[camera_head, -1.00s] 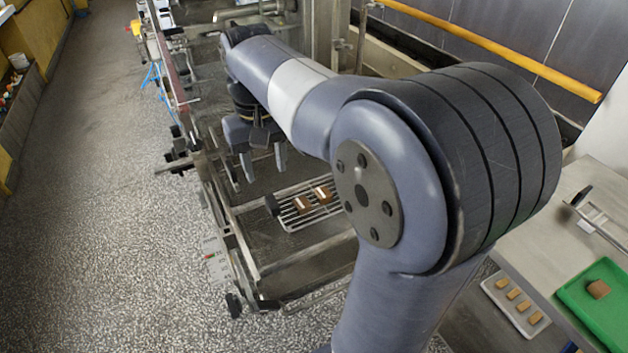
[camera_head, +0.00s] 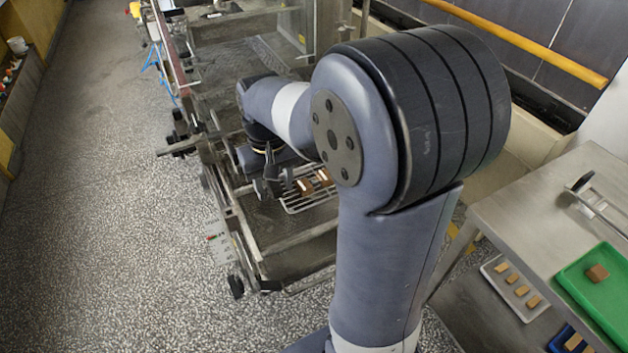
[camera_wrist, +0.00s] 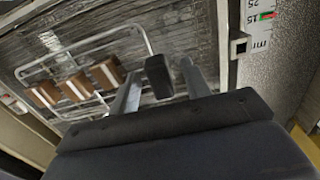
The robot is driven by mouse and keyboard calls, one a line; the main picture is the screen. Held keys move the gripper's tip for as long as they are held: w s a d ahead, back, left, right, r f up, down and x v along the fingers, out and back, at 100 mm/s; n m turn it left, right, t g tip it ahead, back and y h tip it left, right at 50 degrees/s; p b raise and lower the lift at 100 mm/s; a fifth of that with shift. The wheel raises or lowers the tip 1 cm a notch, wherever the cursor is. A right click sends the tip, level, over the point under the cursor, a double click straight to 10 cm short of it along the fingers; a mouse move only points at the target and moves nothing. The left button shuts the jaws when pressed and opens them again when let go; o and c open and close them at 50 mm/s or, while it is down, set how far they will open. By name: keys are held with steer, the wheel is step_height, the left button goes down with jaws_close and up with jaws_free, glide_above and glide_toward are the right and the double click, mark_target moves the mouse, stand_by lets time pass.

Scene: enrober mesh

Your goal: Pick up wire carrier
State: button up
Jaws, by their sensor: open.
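The wire carrier (camera_head: 306,206) is a pale wire rack lying on the machine's bed, with brown and white pieces on it. In the wrist view the carrier (camera_wrist: 84,44) shows at the left with three pieces in a row, and its black handle (camera_wrist: 158,76) points toward my gripper. My gripper (camera_wrist: 161,84) is open, one finger on each side of the handle, with visible space between fingers and handle. In the head view my gripper (camera_head: 273,188) is low at the carrier's left end, and my arm hides part of the carrier.
The machine's metal frame (camera_head: 222,205) runs along the left of the carrier. At right a steel table (camera_head: 530,210) holds a green tray (camera_head: 590,262) with a brown piece. A white tray (camera_head: 500,265) with several pieces sits lower. The speckled floor at left is clear.

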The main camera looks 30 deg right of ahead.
jaws_close()
stand_by(0.3)
steer(key=shift+r, duration=0.1)
